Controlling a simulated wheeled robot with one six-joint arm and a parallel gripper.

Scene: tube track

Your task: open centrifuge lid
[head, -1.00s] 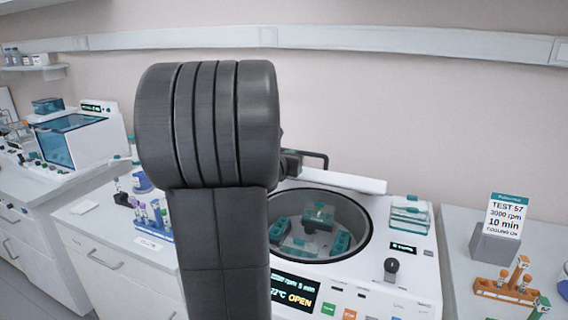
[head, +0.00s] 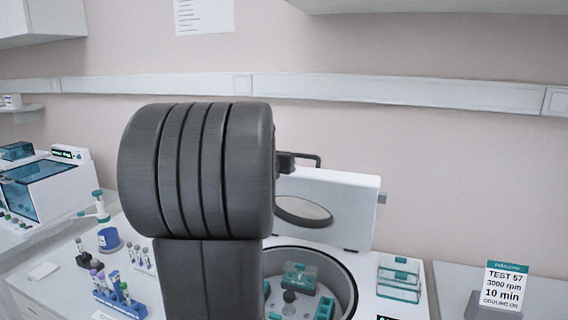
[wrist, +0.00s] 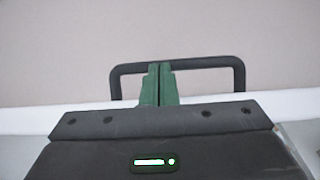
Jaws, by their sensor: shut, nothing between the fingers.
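The centrifuge lid (head: 350,190) is a white slab standing raised at the back of the machine, its underside with a round grey disc facing me. Its black handle (head: 318,160) shows at the top left of the lid. The open bowl (head: 345,280) lies below, holding a rotor with teal-topped parts. In the wrist view my gripper's green fingers (wrist: 160,84) are shut together and empty. Their tips overlap the top bar of the handle (wrist: 211,63); I cannot tell whether they touch it. My dark arm hides the left part of the lid and bowl in the head view.
A teal-and-clear rack (head: 399,278) sits right of the bowl. A sign (head: 503,286) stands at the far right. Tube racks (head: 118,292) and a blue-windowed machine (head: 45,190) are on the left. A wall rail (head: 400,92) runs behind.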

